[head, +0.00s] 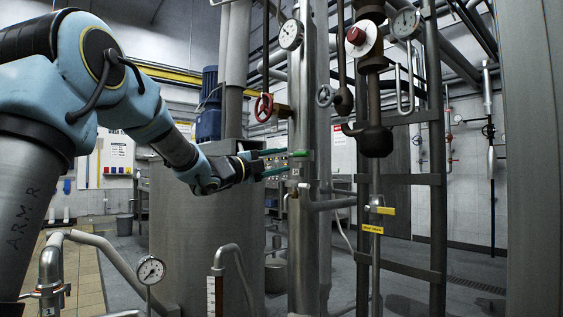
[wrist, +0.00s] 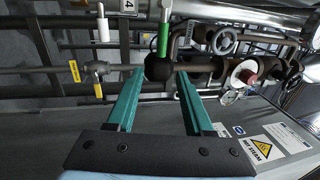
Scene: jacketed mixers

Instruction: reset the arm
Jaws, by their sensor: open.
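My arm reaches from the left in the head view. My gripper (head: 284,163) is open, with its two green fingers pointing right at the vertical steel pipe. In the wrist view my gripper (wrist: 160,80) shows its fingers spread wide, with nothing held between them. A green valve handle (wrist: 163,40) shows just beyond the fingertips. It also appears on the steel pipe in the head view (head: 300,153), close to the upper finger. Whether a finger touches it I cannot tell.
A red handwheel (head: 263,107) and a gauge (head: 290,35) sit near the steel pipe (head: 302,250). A dark ladder-like frame (head: 437,140) and a yellow-handled valve (head: 385,210) stand right of it. Another gauge (head: 150,270) and bent pipes are at lower left. Grey floor shows at right.

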